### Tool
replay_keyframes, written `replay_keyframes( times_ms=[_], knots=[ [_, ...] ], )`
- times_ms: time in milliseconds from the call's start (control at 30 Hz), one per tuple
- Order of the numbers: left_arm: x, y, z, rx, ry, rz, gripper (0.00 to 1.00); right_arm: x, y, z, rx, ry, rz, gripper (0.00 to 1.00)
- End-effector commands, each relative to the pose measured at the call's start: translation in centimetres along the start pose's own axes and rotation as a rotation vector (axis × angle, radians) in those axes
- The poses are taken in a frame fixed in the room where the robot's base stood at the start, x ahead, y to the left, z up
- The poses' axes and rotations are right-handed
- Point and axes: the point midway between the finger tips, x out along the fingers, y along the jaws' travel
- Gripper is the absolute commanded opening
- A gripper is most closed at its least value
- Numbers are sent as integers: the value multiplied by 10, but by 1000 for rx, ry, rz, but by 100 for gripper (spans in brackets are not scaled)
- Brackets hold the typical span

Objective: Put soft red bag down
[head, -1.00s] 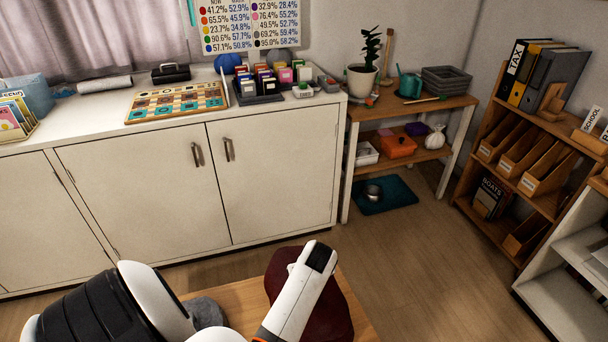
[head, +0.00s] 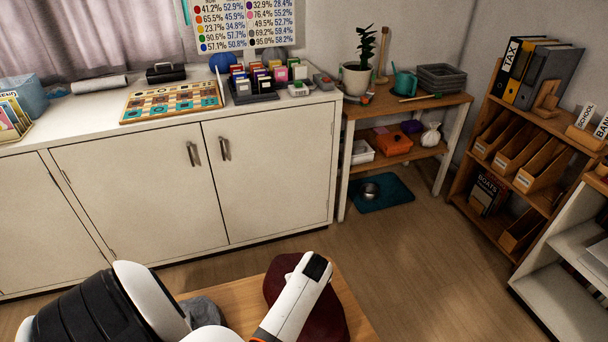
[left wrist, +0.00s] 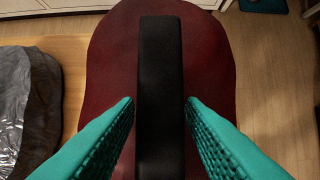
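The soft red bag (head: 328,316) is dark red and lies on a wooden tabletop (head: 238,296), partly covered by my left arm in the head view. In the left wrist view the red bag (left wrist: 105,65) fills the middle, with a black strap-like handle running up its centre. My left gripper (left wrist: 160,102) has its teal fingers on either side of the handle, with a narrow gap showing on each side. The fingers look open. In the head view the fingers are hidden by the arm. My right gripper is not in view.
A grey crumpled item (head: 206,312) lies left of the bag, and it shows shiny in the left wrist view (left wrist: 28,105). A white cabinet (head: 130,195), a plant shelf (head: 425,108) and a binder shelf (head: 545,125) stand beyond. Open floor (head: 410,260) lies to the right.

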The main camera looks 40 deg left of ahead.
Motion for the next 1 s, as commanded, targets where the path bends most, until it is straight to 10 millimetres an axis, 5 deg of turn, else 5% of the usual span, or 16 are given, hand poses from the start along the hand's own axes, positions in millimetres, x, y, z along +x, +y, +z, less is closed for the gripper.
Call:
replay_keyframes(
  times_ms=[433,1000],
  knots=[
    [-10,0,1,0,-1,-1,43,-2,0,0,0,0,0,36],
    [-113,0,1,-1,0,-1,43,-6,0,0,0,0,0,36]
  ],
)
